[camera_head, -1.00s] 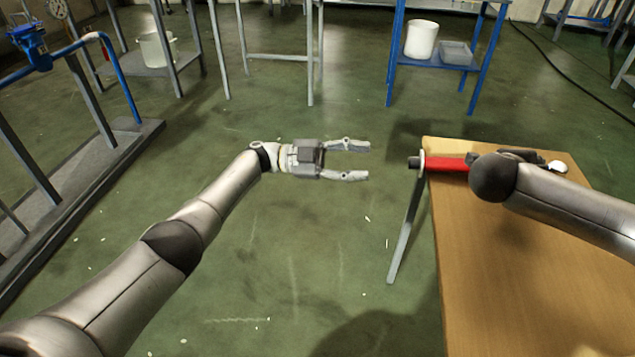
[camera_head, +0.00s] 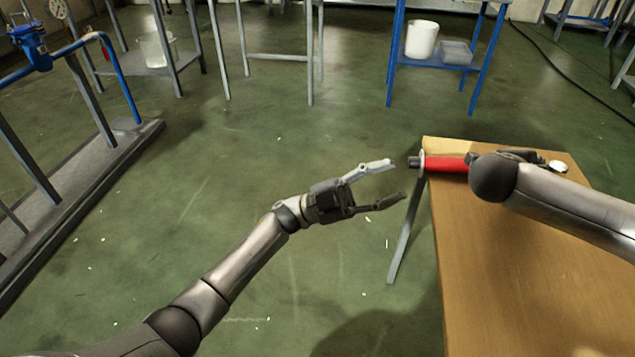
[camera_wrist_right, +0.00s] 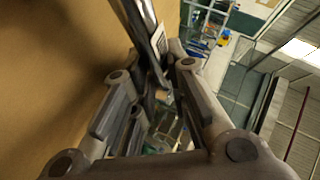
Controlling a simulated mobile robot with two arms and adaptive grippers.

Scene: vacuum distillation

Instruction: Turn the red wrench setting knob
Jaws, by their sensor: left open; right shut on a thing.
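The red wrench (camera_head: 446,164) lies level at the far left corner of the wooden table, its red handle pointing left. The dark setting knob (camera_head: 414,162) is at the handle's left end, past a pale ring, and sticks out beyond the table edge. My left gripper (camera_head: 396,179) is open and empty, just left of and slightly below the knob, with the upper fingertip close to it. My right gripper is shut on the wrench; its fingers hold a metal shaft in the right wrist view (camera_wrist_right: 155,76). In the head view my right arm hides most of that grip.
The wooden table (camera_head: 530,270) fills the right side, its front area bare. A white round object (camera_head: 558,166) is near its back edge. A blue stand (camera_head: 440,60) with a white bucket (camera_head: 421,39) is behind. Open green floor (camera_head: 250,150) lies left of the table.

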